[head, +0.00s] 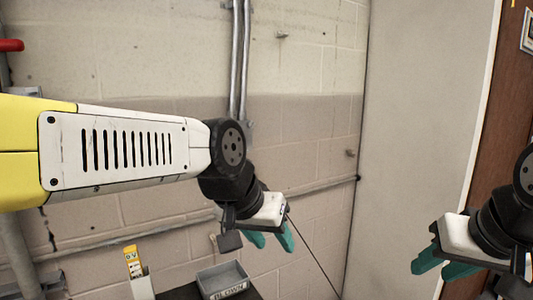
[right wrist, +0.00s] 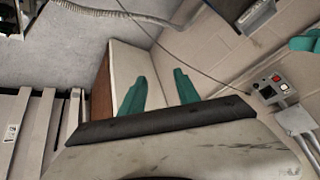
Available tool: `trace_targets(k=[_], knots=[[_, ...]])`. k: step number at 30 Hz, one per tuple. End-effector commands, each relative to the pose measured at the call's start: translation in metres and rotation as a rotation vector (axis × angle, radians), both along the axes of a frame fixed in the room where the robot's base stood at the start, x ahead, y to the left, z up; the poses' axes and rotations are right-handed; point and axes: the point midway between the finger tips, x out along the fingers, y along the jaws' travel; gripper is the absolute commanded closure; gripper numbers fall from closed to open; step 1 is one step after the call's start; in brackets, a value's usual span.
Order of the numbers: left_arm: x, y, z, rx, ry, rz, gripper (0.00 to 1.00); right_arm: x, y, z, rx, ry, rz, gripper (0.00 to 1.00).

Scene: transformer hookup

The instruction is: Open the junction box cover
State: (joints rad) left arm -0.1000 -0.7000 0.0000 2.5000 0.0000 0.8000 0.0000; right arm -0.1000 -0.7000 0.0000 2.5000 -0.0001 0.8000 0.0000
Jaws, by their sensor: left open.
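I cannot make out a junction box or its cover for certain in either view. My left gripper (head: 270,240) has teal fingers spread apart with nothing between them, in front of the block wall and above a small grey bin. My right gripper (head: 442,268) is at the lower right of the head view, in front of a pale panel. In the right wrist view my right gripper (right wrist: 160,80) shows two teal fingers apart, with an empty gap between them.
The grey bin (head: 225,285), labelled "BLOWN", sits on a dark surface at the bottom. A yellow-labelled item (head: 132,262) stands left of it. Conduits (head: 240,60) run down the wall. A small grey control box (right wrist: 268,88) with a red part is on the wall.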

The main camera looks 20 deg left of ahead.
Motion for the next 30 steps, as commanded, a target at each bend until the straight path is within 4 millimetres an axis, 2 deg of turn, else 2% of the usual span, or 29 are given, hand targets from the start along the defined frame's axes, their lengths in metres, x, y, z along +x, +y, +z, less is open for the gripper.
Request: trace_targets(k=[11,17,23,26,29,30], knots=[[0.0,0.0,0.0,0.0,0.0,0.0,0.55,0.028,0.006,0.009,-0.013,-0.05,0.02,0.62],[0.0,0.0,0.0,0.0,0.0,0.0,0.55,0.055,0.015,0.017,-0.026,-0.103,0.045,0.62],[0.0,0.0,0.0,0.0,0.0,0.0,0.55,0.101,0.035,0.031,-0.038,-0.192,0.09,0.62],[0.0,0.0,0.0,0.0,0.0,0.0,0.55,0.131,0.052,0.039,-0.041,-0.255,0.123,0.62],[0.0,0.0,0.0,0.0,0.0,0.0,0.55,0.17,0.081,0.048,-0.039,-0.338,0.174,0.62],[0.0,0.0,0.0,0.0,0.0,0.0,0.55,0.187,0.096,0.052,-0.034,-0.378,0.199,0.62]])
